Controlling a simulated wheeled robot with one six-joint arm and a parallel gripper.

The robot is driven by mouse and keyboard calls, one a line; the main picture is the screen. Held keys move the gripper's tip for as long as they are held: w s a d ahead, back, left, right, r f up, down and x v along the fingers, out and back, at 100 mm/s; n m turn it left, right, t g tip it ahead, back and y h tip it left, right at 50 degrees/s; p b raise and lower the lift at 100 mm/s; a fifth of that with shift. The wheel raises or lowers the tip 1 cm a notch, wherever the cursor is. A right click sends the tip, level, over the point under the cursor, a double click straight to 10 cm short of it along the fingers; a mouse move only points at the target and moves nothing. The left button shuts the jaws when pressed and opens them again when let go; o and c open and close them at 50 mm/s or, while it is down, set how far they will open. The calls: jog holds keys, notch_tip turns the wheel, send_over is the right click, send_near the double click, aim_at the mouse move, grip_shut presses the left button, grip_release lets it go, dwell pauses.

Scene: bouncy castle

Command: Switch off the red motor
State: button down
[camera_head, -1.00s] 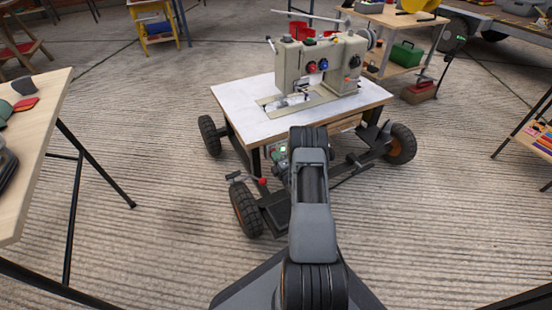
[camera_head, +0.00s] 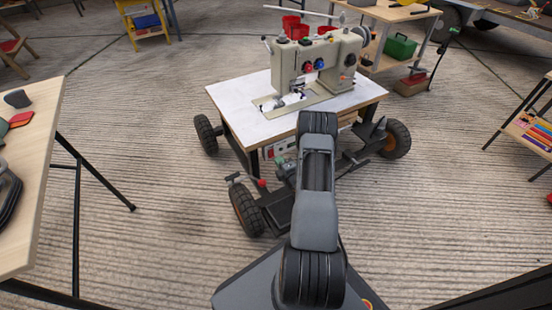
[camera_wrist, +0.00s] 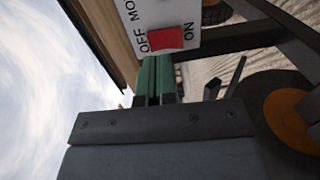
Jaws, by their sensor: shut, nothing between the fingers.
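In the wrist view a white switch panel (camera_wrist: 150,15) fills the top middle. It bears black letters reading "OFF", "ON" and part of "MO". A red rocker switch (camera_wrist: 166,39) sits on it between "OFF" at left and "ON" at right. My gripper (camera_wrist: 157,60) has green fingers, shut together and empty. Their tips are just below the red switch in the picture; I cannot tell whether they touch it. In the head view the white panel (camera_head: 283,147) shows in part under the sewing table's edge.
The wheeled sewing table (camera_head: 235,108) carries a beige sewing machine (camera_head: 345,62). Its black tyres, one at front left (camera_head: 247,208), and a pedal frame stand near my arm. A wooden table (camera_head: 35,165) is at left, and a shelf (camera_head: 535,130) at right. Concrete floor lies clear between.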

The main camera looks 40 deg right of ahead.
jog(key=s+p, duration=0.2)
jog(key=s, duration=0.7)
jog(key=shift+s+a+r, duration=0.35)
jog(key=shift+s, duration=0.05)
jog(key=shift+p, duration=0.3)
jog(key=w+a+r+m+g+p, duration=0.25)
jog(key=r+p, duration=0.45)
jog(key=r, duration=0.5)
jog(key=w+a+r+m+g+p, duration=0.25)
jog(key=r+p, duration=0.35)
jog(key=r, duration=0.7)
jog(key=w+a+r+m+g+p, duration=0.15)
jog(key=w+r+p, duration=0.25)
jog(key=r+p, duration=0.55)
jog(key=s+a+r+m+g+p, duration=0.2)
jog(key=s+a+r, duration=0.4)
jog(key=r, duration=0.4)
jog(key=s+a+r+m+g+y+p, duration=0.1)
jog(key=s+a+r+m+p, duration=0.3)
jog(key=r, duration=0.7)
jog(key=s+a+r+m+g+y+p, duration=0.1)
jog(key=s+a+r+m+g+p, duration=0.3)
jog(key=r, duration=0.6)
jog(key=s+a+p, duration=0.2)
jog(key=s+a, duration=0.1)
jog(key=s, duration=0.1)
jog(key=shift+s+a+r, duration=0.15)
jog(key=shift+a+r, duration=0.05)
jog(key=shift+a, duration=0.2)
